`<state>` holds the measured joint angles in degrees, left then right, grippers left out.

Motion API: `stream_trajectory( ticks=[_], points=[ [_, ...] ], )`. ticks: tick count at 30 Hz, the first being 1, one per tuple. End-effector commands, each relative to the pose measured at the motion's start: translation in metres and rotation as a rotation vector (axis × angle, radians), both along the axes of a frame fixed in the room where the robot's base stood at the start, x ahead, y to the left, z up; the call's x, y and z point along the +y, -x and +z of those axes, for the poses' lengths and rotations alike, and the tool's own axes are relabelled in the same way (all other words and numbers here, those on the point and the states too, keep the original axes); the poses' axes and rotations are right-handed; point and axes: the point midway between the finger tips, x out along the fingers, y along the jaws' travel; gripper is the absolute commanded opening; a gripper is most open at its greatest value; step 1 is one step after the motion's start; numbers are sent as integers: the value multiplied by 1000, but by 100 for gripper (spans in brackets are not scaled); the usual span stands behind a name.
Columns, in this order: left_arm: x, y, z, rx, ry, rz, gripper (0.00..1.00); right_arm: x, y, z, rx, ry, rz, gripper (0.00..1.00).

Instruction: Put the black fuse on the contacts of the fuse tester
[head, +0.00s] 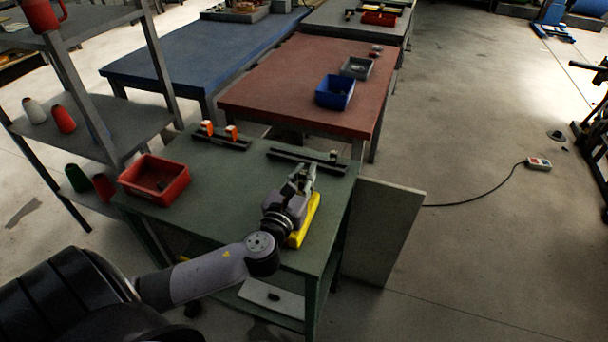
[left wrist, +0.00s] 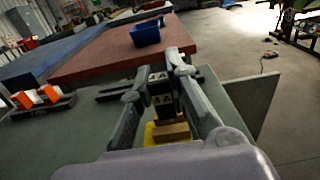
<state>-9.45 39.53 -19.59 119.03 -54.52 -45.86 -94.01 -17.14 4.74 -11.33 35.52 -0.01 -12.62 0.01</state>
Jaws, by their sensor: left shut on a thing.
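My left gripper (head: 303,174) is over the right part of the green table. In the left wrist view its two fingers (left wrist: 156,82) are closed on a black piece with pale markings, which looks like the black fuse (left wrist: 161,98). In the head view the gripper hides the fuse. A yellow body, apparently the fuse tester (head: 306,222), lies under and beside the gripper. It also shows below the fuse in the left wrist view (left wrist: 152,133), with a brown block on it. I cannot tell whether the fuse touches its contacts. My right gripper is not in view.
The green table (head: 225,180) also holds a red bin (head: 155,179), a dark rail with orange pieces (head: 222,138) and another dark rail (head: 290,156) just beyond the gripper. A grey panel (head: 384,230) stands at the table's right side. The table's middle is clear.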

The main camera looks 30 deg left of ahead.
Motion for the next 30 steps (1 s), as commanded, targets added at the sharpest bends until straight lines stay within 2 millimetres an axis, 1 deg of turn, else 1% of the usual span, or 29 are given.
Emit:
stream_trajectory(
  ticks=[8, 13, 16, 17, 18, 25, 30],
  points=[
    [0, 0, -7, 0, 1, 1, 0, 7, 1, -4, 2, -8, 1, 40],
    [0, 0, -12, -1, 1, 1, 0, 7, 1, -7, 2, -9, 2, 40],
    [0, 0, -12, -1, 1, 1, 0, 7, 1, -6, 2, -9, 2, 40],
    [0, 0, -12, 0, 1, 1, 16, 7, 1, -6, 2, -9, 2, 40],
    [0, 0, -12, 0, 0, 1, 19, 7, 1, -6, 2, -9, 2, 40],
    [0, 0, -11, -1, 0, 0, 34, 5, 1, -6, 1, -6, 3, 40],
    [0, 0, -11, -1, 0, 0, 35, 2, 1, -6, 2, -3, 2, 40]
  ],
)
